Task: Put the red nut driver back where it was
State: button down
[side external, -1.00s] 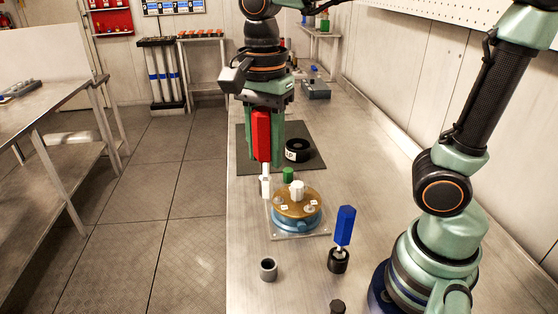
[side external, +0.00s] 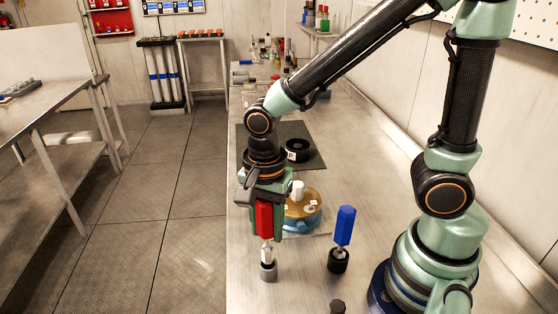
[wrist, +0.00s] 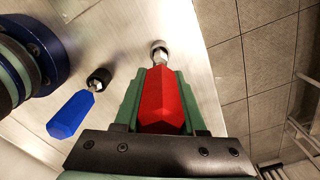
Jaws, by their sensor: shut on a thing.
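The red nut driver (side external: 264,220) hangs upright, its handle between the fingers of my gripper (side external: 266,232), which is shut on it. In the wrist view the red handle (wrist: 162,100) lies between the green fingers of my gripper (wrist: 160,82), with the metal socket end pointing away. The small grey round holder (side external: 268,273) stands on the bench directly under the driver's socket end. In the wrist view the holder (wrist: 159,45) shows just beyond the tip. I cannot tell whether the tip is just above the holder's mouth or slightly inside it.
A blue driver (side external: 345,225) stands tilted in a black holder (side external: 338,262) to the right. The round brass-and-blue unit (side external: 306,212) is behind my gripper, partly hidden. A black ring (side external: 298,150) lies on a dark mat (side external: 245,150) farther back. The bench's left edge is close.

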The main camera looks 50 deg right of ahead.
aim_at(267, 245)
jog(key=shift+f, duration=2.2)
jog(key=shift+f, duration=0.1)
jog(key=shift+c, duration=2.4)
grip_release()
